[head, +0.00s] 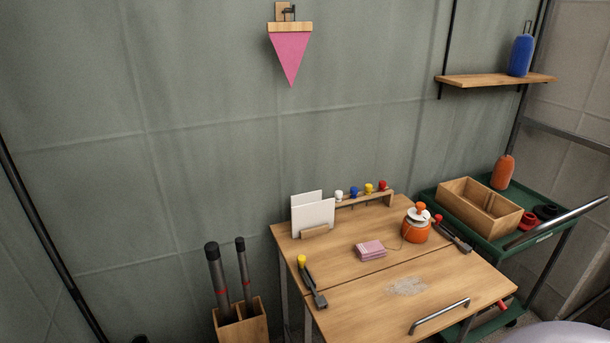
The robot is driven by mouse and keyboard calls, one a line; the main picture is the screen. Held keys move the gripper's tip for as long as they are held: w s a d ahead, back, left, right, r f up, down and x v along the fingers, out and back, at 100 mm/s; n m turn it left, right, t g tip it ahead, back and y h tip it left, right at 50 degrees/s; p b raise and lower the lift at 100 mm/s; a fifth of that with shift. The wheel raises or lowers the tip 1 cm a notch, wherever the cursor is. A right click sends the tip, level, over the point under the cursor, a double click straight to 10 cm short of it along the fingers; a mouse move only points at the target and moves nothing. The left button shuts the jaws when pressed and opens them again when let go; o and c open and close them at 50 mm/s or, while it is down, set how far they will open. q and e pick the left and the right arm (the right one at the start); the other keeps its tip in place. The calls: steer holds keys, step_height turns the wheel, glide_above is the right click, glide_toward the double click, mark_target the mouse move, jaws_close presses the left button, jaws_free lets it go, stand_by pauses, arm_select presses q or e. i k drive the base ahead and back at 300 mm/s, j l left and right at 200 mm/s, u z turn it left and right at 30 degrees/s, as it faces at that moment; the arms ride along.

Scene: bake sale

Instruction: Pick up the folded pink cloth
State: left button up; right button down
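The folded pink cloth (369,250) lies flat on the wooden table, near its middle. It looks like a small layered stack, and nothing covers it. Neither my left gripper nor my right gripper shows in the head view.
The wooden table (345,292) also bears an orange pot (416,226), white cards in a holder (313,214), a yellow-topped dark tool (315,290), a red-topped dark tool (454,234) and a pale smudge (408,286). A green cart (540,242) stands at right.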

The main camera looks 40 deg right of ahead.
mark_target(370, 250)
steer(key=k+l+z, duration=0.1)
steer(key=z, duration=1.4)
steer(key=j, duration=0.2)
steer(key=i+z, duration=0.05)
